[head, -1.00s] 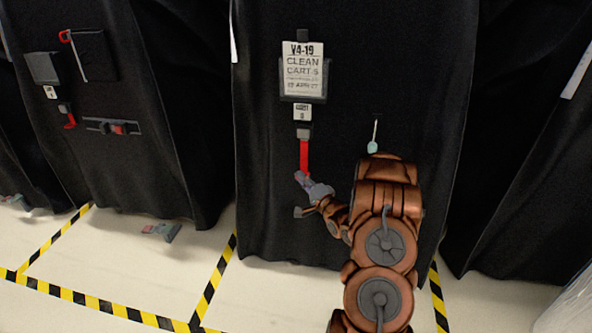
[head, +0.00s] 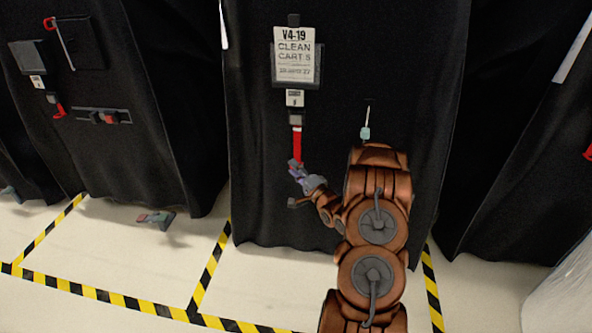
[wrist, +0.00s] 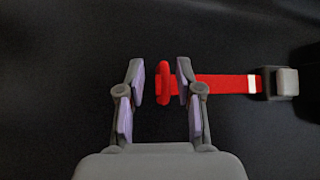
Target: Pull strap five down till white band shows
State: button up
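The cart tagged CLEAN CART 5 (head: 295,55) has a red strap (head: 297,144) hanging below a grey buckle (head: 296,118). In the wrist view the strap (wrist: 225,84) runs left from the buckle (wrist: 287,82), and a white band (wrist: 253,84) shows on it beside the buckle. My gripper (wrist: 160,86) is open around the loop end, with a clear gap to the left finger. The right finger overlaps the strap; whether it passes through the loop I cannot tell. In the head view my gripper (head: 296,170) is at the strap's lower end.
A small pale tag (head: 365,132) hangs on the cover right of the strap. Another covered cart at left has a red strap (head: 57,106) and a pocket (head: 103,115). Black-yellow tape (head: 120,300) marks the floor. A small device (head: 155,217) shows low at left.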

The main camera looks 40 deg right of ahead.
jog(key=s+a+f, duration=0.1)
jog(key=s, duration=1)
jog(key=shift+s+f, duration=0.3)
jog(key=shift+s, duration=0.1)
dwell(0.3)
